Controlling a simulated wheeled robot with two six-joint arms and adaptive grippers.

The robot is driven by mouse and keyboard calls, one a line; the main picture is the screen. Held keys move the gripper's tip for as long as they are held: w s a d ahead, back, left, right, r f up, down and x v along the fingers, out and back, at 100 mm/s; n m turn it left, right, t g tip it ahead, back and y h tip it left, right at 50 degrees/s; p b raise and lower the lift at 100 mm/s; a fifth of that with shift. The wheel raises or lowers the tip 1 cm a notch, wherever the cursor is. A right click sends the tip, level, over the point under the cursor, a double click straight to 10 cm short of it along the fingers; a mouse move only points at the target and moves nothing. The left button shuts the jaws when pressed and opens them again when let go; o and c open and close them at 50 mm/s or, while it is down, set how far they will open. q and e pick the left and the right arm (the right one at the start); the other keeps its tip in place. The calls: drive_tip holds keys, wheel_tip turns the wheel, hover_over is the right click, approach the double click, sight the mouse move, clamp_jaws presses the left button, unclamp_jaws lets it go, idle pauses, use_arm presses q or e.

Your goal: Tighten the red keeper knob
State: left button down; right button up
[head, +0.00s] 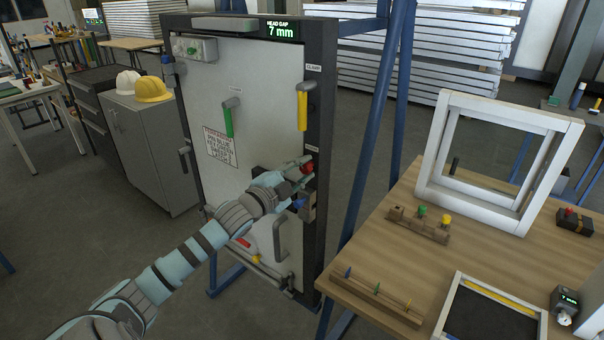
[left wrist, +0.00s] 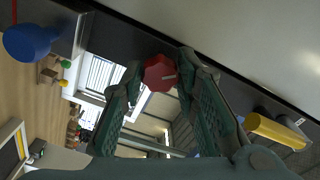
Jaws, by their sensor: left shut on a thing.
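The red keeper knob (head: 307,168) is on the right edge of the upright container frame's door (head: 262,75). In the left wrist view the red knob (left wrist: 160,73) sits between the tips of my left gripper (left wrist: 156,80). My left gripper (head: 302,168) is shut on the knob, its arm reaching in from the lower left. A blue knob (head: 299,203) is just below, and it shows large at the left of the wrist view (left wrist: 30,42). My right gripper is not in view.
A green handle (head: 228,120) and a yellow clamp handle (head: 302,110) stand above on the door and frame. A blue post (head: 372,130) rises right of the frame. A wooden table (head: 385,250) with a white window frame (head: 438,195) and knob racks is at right.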

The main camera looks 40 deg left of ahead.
use_arm(q)
drive_tip(key=m, duration=0.4)
drive_tip(key=shift+r+m+b, duration=0.1)
drive_tip(key=shift+m+b, duration=0.2)
drive_tip(key=shift+b, duration=0.05)
drive_tip(key=shift+r+m, duration=0.15)
drive_tip(key=shift+m, duration=1.35)
drive_tip(key=shift+w, duration=0.1)
drive_tip(key=c, duration=1.2)
unclamp_jaws()
drive_tip(key=shift+a, duration=0.1)
drive_tip(key=shift+f, duration=0.2)
